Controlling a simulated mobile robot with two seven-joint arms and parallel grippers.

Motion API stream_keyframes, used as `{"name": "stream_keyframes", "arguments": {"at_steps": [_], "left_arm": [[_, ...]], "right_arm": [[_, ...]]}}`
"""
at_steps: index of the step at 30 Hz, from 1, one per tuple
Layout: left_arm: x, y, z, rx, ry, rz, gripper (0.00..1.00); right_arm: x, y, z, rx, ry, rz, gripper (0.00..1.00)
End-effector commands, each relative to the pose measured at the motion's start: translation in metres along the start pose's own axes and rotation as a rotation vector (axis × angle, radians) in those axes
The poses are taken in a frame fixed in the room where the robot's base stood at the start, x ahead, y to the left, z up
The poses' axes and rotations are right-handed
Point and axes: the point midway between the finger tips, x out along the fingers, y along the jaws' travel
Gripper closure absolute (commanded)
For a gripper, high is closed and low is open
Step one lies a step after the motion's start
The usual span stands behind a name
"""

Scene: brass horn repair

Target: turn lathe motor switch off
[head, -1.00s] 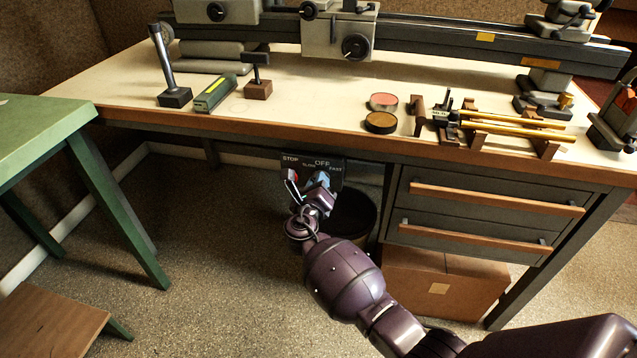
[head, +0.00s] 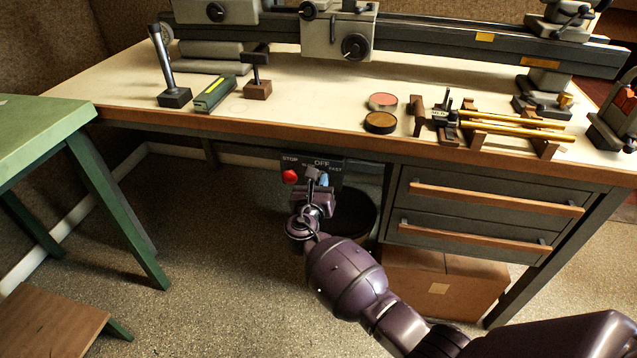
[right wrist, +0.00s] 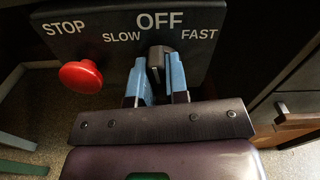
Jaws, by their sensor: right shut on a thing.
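The dark switch panel (right wrist: 210,62) hangs under the bench's front edge, marked STOP, SLOW, OFF and FAST; it also shows in the head view (head: 337,168). Its black rotary knob (right wrist: 158,58) stands about upright in the right wrist view, its top toward the OFF mark. My right gripper (right wrist: 160,82) is shut on the knob, one blue fingertip on each side; it also shows in the head view (head: 318,181). The gripper partly hides the panel in the head view. My left gripper is not in view.
A red STOP button (right wrist: 81,76) sticks out left of the knob, close to the left finger. The lathe (head: 420,40) stands on the bench (head: 300,108) above. Drawers (head: 490,190) and a cardboard box (head: 440,285) are to the right. A green table (head: 40,130) stands left.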

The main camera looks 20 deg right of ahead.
Motion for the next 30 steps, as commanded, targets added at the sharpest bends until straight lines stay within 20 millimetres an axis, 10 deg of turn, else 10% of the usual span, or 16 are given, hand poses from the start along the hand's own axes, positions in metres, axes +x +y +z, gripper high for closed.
{"name": "stream_keyframes", "arguments": {"at_steps": [25, 26, 30], "left_arm": [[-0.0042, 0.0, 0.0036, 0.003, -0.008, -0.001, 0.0], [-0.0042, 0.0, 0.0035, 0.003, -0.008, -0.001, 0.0], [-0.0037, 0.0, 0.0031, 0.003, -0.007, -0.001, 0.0]], "right_arm": [[-0.0006, -0.0005, -0.0011, 0.147, 0.001, 0.0, 1.0], [-0.0006, -0.0005, -0.0011, 0.147, 0.001, 0.0, 0.81], [-0.0005, -0.0004, -0.0008, 0.147, 0.001, 0.0, 0.6]]}}
